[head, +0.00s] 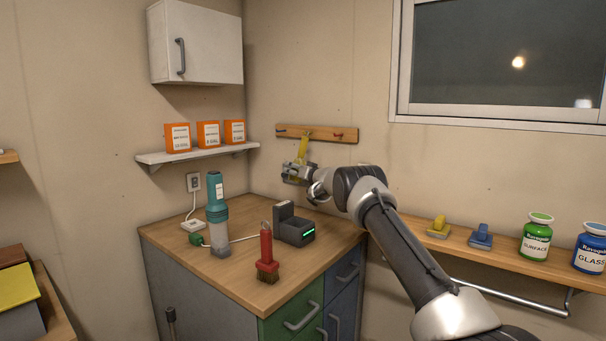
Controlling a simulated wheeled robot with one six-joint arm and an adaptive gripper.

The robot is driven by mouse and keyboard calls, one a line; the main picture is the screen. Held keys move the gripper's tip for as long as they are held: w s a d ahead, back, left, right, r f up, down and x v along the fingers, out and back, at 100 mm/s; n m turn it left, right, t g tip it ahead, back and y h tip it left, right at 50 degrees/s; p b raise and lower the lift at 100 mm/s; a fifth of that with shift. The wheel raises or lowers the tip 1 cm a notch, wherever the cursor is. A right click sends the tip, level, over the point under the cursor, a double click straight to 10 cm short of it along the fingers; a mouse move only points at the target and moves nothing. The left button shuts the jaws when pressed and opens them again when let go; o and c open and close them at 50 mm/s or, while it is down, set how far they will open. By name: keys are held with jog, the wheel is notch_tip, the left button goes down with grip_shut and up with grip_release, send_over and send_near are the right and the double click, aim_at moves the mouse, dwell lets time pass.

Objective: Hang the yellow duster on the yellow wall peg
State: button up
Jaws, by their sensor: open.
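The yellow duster (302,149) is upright against the wall, with its top at the wooden peg rail (320,133). A blue peg shows at the rail's left and a red peg (338,135) at its right. The yellow peg is not clearly distinguishable behind the duster's top. I cannot tell whether the duster hangs on it. My gripper (293,173) is open at the duster's lower end, in front of the wall. The duster's lower part is hidden by the gripper, and I cannot tell whether the fingers touch it.
Below, the wooden counter (190,241) holds a teal flashlight (217,205), a red-handled brush (266,255) and a dark charger (294,226). A shelf with orange boxes (208,134) is at left. At right, a ledge (461,248) carries yellow and blue clips and two jars.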

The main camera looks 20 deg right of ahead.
jog(key=s+d+r+g+h, duration=0.2)
jog(key=s+r, duration=0.3)
jog(key=s, duration=0.7)
jog(key=s+d+r+m+g+h, duration=0.1)
jog(key=s+d+r+h, duration=0.3)
jog(key=s, duration=0.8)
jog(key=s+d+r+g, duration=0.15)
jog(key=s+r, duration=0.45)
jog(key=s, duration=0.6)
jog(key=s+a+f+g, duration=0.1)
jog(key=s+f+g, duration=0.1)
jog(key=s, duration=1.3)
jog(key=s+a+f+n+g, duration=0.1)
jog(key=s+f, duration=0.4)
jog(key=s, duration=0.9)
jog(key=s+a+f+n+g, duration=0.1)
jog(key=s+f+g, duration=0.3)
jog(key=s, duration=1.1)
jog(key=shift+s+a+f+g+y, duration=0.15)
jog(key=shift+s+a+g+y, duration=0.2)
jog(key=shift+a+g, duration=0.25)
